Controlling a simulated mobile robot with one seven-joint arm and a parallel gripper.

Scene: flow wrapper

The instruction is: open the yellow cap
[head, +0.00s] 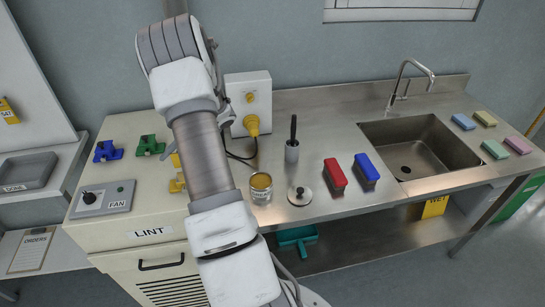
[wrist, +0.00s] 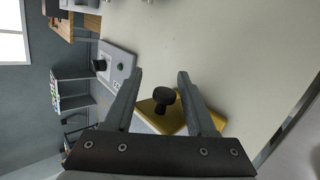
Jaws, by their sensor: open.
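The yellow cap (wrist: 160,115) shows in the wrist view as a flat yellow piece with a dark round knob on it, lying on the pale cabinet top. In the head view only small parts of the yellow piece (head: 177,184) show beside my arm; the rest is hidden. My gripper (wrist: 160,74) is open, and its two fingers lie on either side of the dark knob in the wrist view. I cannot tell whether they touch it.
A blue piece (head: 107,151) and a green piece (head: 149,145) stand on the cabinet top, with the FAN panel (head: 104,199) in front.

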